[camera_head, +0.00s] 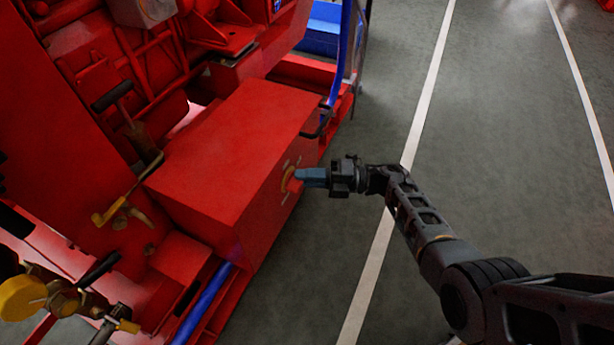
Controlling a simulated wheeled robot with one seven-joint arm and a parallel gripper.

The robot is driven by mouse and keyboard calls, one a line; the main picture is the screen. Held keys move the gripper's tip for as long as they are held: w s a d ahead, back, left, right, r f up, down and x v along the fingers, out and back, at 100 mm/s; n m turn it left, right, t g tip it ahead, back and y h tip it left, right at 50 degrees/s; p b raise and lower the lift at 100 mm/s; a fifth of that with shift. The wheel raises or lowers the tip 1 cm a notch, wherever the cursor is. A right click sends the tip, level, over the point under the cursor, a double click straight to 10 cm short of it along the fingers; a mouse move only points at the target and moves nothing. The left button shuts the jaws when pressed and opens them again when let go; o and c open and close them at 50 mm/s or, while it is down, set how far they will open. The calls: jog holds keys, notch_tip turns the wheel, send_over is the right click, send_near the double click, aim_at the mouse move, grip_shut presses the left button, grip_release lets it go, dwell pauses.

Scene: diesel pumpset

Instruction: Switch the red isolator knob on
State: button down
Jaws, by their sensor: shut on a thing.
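The isolator sits on the right-hand side face of a red box (235,150). Its yellow round plate (288,179) shows there, with small light marks around it. My gripper (303,177) reaches in from the right, and its blue fingers are shut at the middle of the plate. The red knob is hidden behind the fingers, so I cannot tell which way it is turned. My arm stretches from the lower right corner to the box.
Red machinery with levers fills the left side. A yellow-capped valve (22,297) is at the lower left. Grey floor with white lines (428,95) lies open on the right.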

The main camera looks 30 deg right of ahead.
jog(key=c, duration=1.4)
grip_release()
jog(key=shift+s+a+f, duration=0.15)
jog(key=shift+s+a, duration=0.1)
jog(key=shift+a, duration=0.05)
jog(key=shift+o, duration=1.2)
jog(key=shift+w+d, duration=0.1)
jog(key=p+v, duration=0.1)
jog(key=v, duration=0.6)
jog(key=shift+d, duration=0.35)
